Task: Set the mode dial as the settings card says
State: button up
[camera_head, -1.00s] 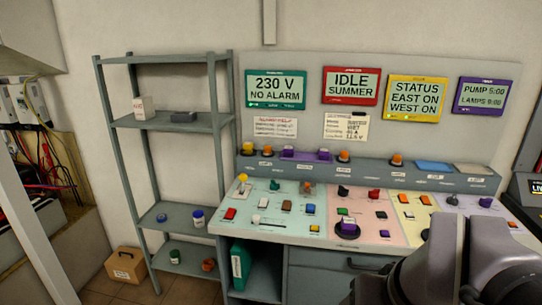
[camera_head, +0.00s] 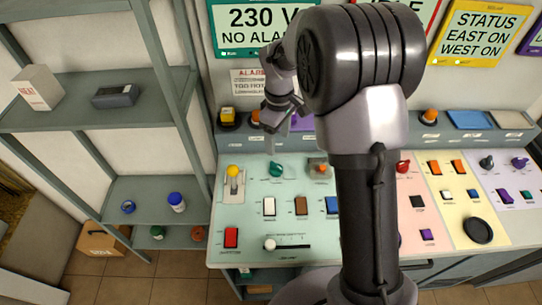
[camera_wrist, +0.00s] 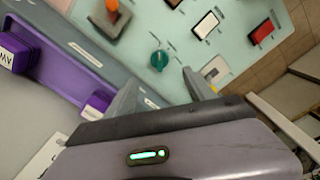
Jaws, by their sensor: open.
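A teal knob (camera_head: 277,168) stands on the pale green panel of the sloped console; it also shows in the wrist view (camera_wrist: 160,59). Its label is too small to read, so I cannot tell if it is the mode dial. A red knob (camera_head: 403,165), a dark knob (camera_head: 487,161) and a purple knob (camera_head: 520,162) stand on panels further right. The settings card is not readable; my arm covers part of the back board. My gripper (camera_head: 290,124) is open and empty, above the back ledge behind the teal knob. Its fingers (camera_wrist: 162,92) are apart from the knob.
Around the teal knob are a yellow-topped lever (camera_head: 233,172), an orange-topped control (camera_head: 319,168), a white rocker (camera_head: 269,206) and a red rocker (camera_head: 231,238). The back ledge carries a yellow button (camera_head: 227,116). A grey shelf (camera_head: 80,119) stands left. My arm hides the console's middle.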

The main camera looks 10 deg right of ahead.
aim_at(277, 165)
notch_tip(277, 165, down, 14)
jog(key=b, duration=0.3)
jog(key=shift+w+r, duration=0.15)
jog(key=shift+r, duration=0.1)
grip_shut()
jog(key=c, duration=1.4)
grip_release()
